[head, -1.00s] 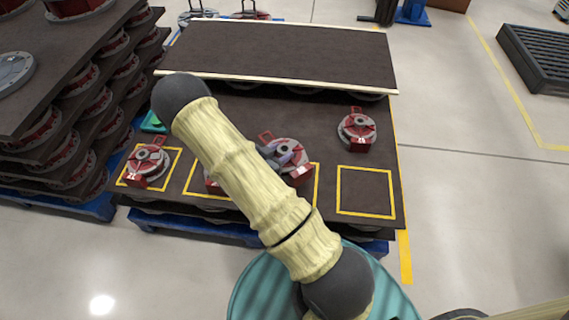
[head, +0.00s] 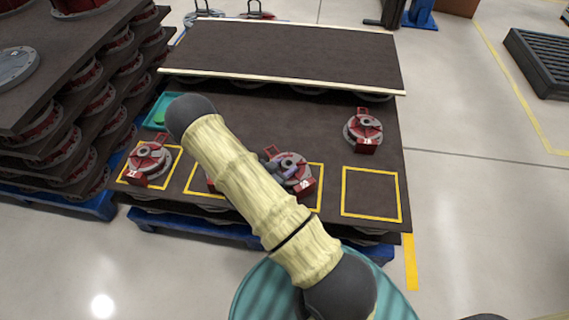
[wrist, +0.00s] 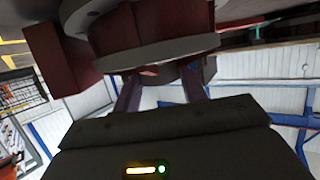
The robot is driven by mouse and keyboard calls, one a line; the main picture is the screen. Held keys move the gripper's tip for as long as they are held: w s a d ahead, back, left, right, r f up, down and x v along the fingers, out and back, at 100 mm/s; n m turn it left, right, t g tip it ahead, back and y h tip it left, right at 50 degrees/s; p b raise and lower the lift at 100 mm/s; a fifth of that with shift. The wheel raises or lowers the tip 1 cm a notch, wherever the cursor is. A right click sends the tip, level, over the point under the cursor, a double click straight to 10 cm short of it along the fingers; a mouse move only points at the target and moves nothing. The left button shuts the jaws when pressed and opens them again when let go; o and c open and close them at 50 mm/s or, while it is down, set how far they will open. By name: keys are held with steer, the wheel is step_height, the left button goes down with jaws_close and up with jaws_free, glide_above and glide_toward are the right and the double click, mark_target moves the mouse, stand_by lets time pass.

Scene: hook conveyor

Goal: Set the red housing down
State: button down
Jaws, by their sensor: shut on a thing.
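My gripper (head: 282,170) is shut on a red housing (head: 294,178) with a round grey flange. In the head view the housing is over or on the third yellow square (head: 318,192); I cannot tell whether it touches the table. In the wrist view the gripper's purple fingers (wrist: 163,82) close on the housing (wrist: 150,28), whose red body and grey flange fill the top. My arm crosses the head view and hides part of the table.
Another red housing (head: 149,164) stands in the leftmost square, and one (head: 363,131) stands at the back right. The rightmost square (head: 371,193) is empty. A red part (head: 210,184) shows beside my arm. A teal tray (head: 153,122) lies at the back left, and stacked shelves (head: 62,130) stand left.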

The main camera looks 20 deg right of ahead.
steer(key=shift+f, duration=0.15)
steer(key=shift+f, duration=0.1)
steer(key=c, duration=0.8)
jaws_free()
steer(key=shift+f, duration=0.15)
steer(key=shift+a+r, duration=0.2)
steer(key=p+v, duration=0.3)
steer(key=v, duration=0.8)
steer(key=shift+s+a, duration=0.25)
steer(key=shift+s, duration=0.05)
